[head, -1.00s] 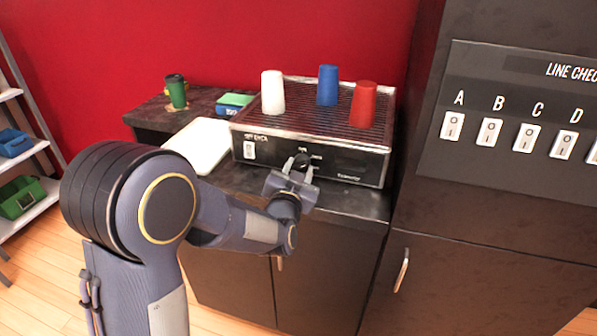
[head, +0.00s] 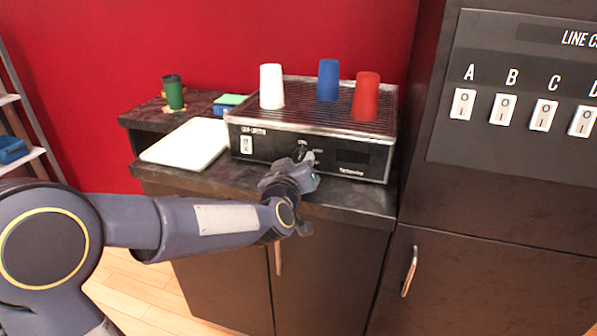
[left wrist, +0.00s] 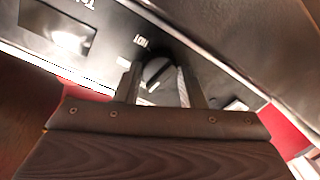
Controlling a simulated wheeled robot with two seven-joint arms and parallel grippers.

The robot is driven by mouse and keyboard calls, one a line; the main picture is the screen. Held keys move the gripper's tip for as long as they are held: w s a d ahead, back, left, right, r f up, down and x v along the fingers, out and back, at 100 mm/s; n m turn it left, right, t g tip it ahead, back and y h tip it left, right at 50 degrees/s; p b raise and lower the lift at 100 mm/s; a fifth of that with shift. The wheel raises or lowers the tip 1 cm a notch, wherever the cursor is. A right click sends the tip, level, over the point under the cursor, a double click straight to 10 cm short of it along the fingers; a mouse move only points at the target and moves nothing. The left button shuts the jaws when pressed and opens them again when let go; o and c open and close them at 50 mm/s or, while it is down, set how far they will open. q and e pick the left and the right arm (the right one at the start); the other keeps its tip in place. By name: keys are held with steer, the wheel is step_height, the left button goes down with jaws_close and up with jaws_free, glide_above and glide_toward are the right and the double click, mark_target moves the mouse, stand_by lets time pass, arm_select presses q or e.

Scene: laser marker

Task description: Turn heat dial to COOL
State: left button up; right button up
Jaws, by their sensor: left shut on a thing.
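The heat dial (left wrist: 157,72) is a dark round knob with a pale pointer mark, on the black front of the warmer (head: 275,146). A "HOT" label (left wrist: 141,41) shows beside it in the left wrist view; no COOL label is readable. My left gripper (head: 304,156) is at the dial in the head view. In the left wrist view its two fingers (left wrist: 158,86) stand on either side of the dial, shut on it. The fingers partly hide the dial in the head view. My right gripper is not in view.
White (head: 271,87), blue (head: 328,80) and red (head: 365,97) cups stand on the warmer's grated top. A rocker switch (head: 246,144) is left of the dial. A white tray (head: 187,144) and a green cup (head: 173,92) are at left. A switch panel (head: 520,150) stands at right.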

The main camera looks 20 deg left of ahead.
arm_select(q)
steer(key=shift+n+b, duration=0.55)
steer(key=shift+n, duration=0.55)
steer(key=o, duration=1)
steer(key=s+p, duration=0.1)
steer(key=s, duration=0.6)
steer(key=shift+s+r, duration=0.3)
steer(key=shift+s, duration=0.1)
